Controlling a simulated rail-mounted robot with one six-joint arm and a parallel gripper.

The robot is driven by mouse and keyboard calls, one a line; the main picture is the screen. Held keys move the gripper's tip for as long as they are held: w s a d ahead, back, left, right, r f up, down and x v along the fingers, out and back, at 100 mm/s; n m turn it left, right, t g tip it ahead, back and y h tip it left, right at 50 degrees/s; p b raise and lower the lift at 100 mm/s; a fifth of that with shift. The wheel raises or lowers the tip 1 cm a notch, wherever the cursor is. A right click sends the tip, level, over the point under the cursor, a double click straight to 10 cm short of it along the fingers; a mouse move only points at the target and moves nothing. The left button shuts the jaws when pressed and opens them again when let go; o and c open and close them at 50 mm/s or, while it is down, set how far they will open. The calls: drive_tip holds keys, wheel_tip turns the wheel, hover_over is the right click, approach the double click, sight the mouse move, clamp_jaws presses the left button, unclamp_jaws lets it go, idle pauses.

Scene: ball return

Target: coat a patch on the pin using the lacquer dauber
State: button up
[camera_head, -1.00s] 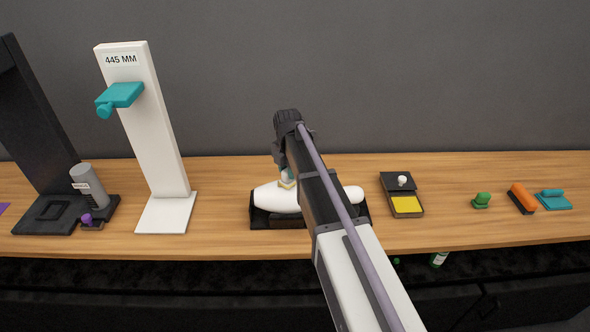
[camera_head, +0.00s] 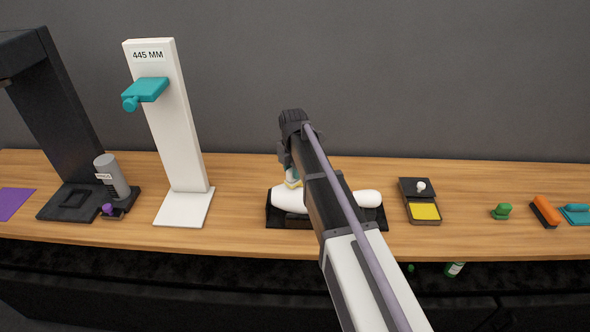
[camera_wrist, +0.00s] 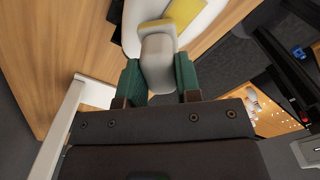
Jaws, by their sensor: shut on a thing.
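The white pin (camera_head: 368,199) lies on its side in a black cradle (camera_head: 326,222). My arm crosses in front of its middle. My gripper (camera_wrist: 158,78) has its green-padded fingers shut on the pale grey handle of the lacquer dauber (camera_wrist: 158,58). In the head view the dauber's lower part (camera_head: 292,178) is at the wide left part of the pin. In the wrist view a yellow area (camera_wrist: 184,12) shows beside the dauber's head, against the white pin (camera_wrist: 199,26). I cannot tell whether it is the pad or a coated patch, or whether dauber and pin touch.
Right of the cradle is a black box with a yellow pad (camera_head: 425,212) and a white-knobbed lid (camera_head: 404,184). Green (camera_head: 502,211) and orange (camera_head: 545,210) tools lie farther right. Wood between is clear.

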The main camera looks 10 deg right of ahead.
wheel_tip(320, 180, up, 6)
drive_tip(key=p, duration=0.5)
drive_tip(key=shift+f, duration=0.15)
wheel_tip(320, 180, up, 3)
drive_tip(key=p, duration=0.3)
